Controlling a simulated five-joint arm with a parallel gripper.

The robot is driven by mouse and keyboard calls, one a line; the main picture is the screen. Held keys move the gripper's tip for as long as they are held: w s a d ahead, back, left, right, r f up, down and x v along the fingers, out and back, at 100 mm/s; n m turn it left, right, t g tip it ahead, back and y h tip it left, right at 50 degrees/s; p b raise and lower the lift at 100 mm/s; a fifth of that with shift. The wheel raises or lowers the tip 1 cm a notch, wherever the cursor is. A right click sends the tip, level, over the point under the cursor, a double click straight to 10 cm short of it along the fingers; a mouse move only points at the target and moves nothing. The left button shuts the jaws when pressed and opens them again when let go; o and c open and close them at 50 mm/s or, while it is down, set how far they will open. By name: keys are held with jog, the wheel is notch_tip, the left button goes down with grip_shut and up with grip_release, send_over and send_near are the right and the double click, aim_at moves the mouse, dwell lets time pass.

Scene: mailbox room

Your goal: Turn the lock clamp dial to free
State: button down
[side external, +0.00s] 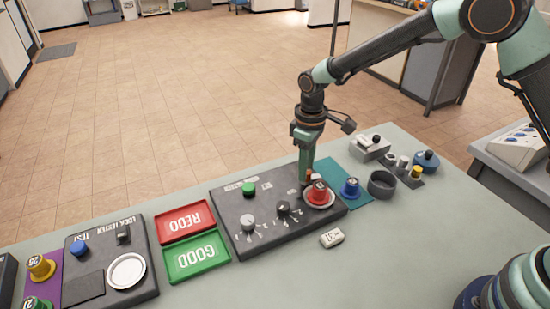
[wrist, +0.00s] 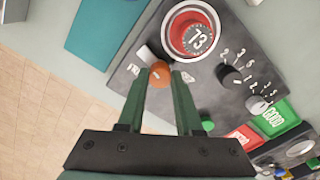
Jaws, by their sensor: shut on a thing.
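The lock clamp dial is a small orange-brown knob (wrist: 159,77) at the edge of the dark panel (side external: 244,238). A white piece shows beside it, and a partly hidden white label starting "FR" is to its left in the wrist view. My gripper (wrist: 160,72) is shut on the knob, one green finger on each side. In the side view my gripper (side external: 308,177) points down at the panel's far right, and the dial is mostly hidden. A red piece marked 73 (wrist: 197,38) sits in a pale round ring next to the dial.
The panel also carries a black knob (side external: 283,208), a grey knob (side external: 247,222) and a green button (side external: 249,189). A blue piece (side external: 350,187) stands on a teal mat close to my gripper's right. REDO (side external: 185,221) and GOOD (side external: 197,256) trays lie left. A white tag (side external: 332,238) lies in front.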

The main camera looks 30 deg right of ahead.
jog(key=shift+r+n, duration=0.1)
jog(key=shift+n, duration=1)
jog(key=c, duration=0.6)
grip_release()
jog(key=shift+r, duration=6)
